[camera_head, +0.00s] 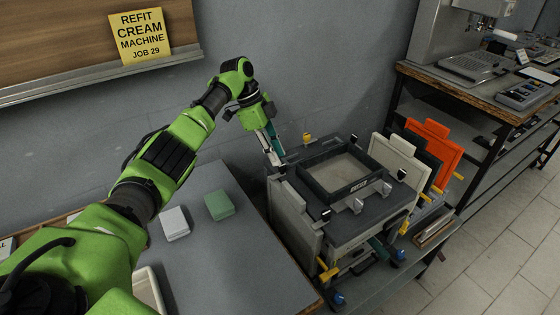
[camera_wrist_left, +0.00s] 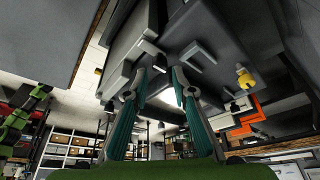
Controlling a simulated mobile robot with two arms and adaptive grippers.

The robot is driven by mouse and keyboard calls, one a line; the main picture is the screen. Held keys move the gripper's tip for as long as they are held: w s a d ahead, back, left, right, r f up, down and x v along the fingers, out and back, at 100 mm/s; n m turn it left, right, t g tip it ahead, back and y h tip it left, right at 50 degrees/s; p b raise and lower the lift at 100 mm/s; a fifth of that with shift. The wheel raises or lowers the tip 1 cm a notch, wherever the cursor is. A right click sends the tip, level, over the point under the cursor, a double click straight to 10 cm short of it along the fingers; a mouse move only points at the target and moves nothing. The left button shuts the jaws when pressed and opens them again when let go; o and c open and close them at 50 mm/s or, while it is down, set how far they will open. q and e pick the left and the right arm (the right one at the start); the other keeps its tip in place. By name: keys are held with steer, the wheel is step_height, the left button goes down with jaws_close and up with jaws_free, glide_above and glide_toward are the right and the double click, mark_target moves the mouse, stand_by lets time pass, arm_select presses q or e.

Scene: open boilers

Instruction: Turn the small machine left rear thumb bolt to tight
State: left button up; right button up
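The small machine (camera_head: 336,236) is a grey box with a dark square frame on its top, standing right of the grey table. It also fills the upper part of the left wrist view (camera_wrist_left: 205,30). My left gripper (camera_head: 272,154) is at the machine's left rear corner, pointing down. In the left wrist view its two teal fingers (camera_wrist_left: 157,82) are spread, with a gap between the tips. A small dark piece (camera_wrist_left: 159,69) shows at that gap, perhaps the left rear thumb bolt; I cannot tell whether the fingers touch it. In the head view the gripper hides that corner. My right gripper is not in view.
A yellow-topped knob (camera_head: 307,138) stands on the machine's rear edge. A green block (camera_head: 219,205) and a white block (camera_head: 174,223) lie on the table.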

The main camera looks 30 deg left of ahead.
arm_select(q)
steer(key=w+v, duration=0.1)
steer(key=v, duration=0.7)
steer(key=shift+s+r, duration=0.2)
steer(key=shift+s, duration=0.3)
steer(key=shift+r, duration=0.1)
